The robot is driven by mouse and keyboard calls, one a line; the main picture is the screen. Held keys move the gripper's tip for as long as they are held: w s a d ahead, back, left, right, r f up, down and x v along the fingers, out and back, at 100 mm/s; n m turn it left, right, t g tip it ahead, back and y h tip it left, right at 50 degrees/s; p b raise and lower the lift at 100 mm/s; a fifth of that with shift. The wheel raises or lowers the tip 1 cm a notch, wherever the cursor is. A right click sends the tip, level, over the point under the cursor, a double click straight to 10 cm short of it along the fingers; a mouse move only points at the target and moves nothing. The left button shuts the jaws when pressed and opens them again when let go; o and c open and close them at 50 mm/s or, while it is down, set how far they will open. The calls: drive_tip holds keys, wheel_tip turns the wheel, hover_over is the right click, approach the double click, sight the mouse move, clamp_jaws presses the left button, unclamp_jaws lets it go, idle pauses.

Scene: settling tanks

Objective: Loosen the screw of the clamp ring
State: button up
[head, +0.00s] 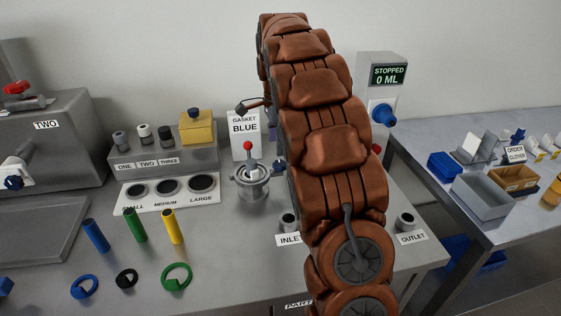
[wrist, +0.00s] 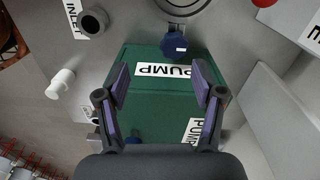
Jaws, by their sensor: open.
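In the wrist view, a dark blue knob (wrist: 174,45) sits at the lower edge of a round grey ring part (wrist: 184,6), cut off by the top edge. The knob looks like the clamp ring's screw, but I cannot be certain. Below it is a green box (wrist: 150,105) labelled PUMP. My gripper (wrist: 160,76) is open and empty over this box, its fingers apart and pointing toward the knob. No finger visibly touches the knob.
In the head view, a metal vessel (head: 251,186) with a red-ball handle stands left of my arm. INLET (head: 289,223) and OUTLET (head: 405,222) ports flank the arm. Coloured tubes and rings lie at the bench's front left. A second table (head: 500,225) with bins stands right.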

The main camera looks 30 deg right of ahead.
sight(280, 163)
drive_tip(key=shift+w+d+f+m, duration=0.2)
drive_tip(key=shift+w+d+m, duration=0.1)
drive_tip(key=shift+w+d, duration=0.15)
drive_tip(key=shift+w+d+f+m, duration=0.2)
drive_tip(key=shift+w+d+m, duration=0.1)
drive_tip(key=shift+d, duration=0.2)
drive_tip(key=shift+f+p, duration=0.95)
drive_tip(key=shift+f, duration=2.9)
drive_tip(key=shift+d, duration=0.1)
drive_tip(key=c, duration=1.2)
drive_tip(key=shift+o, duration=0.3)
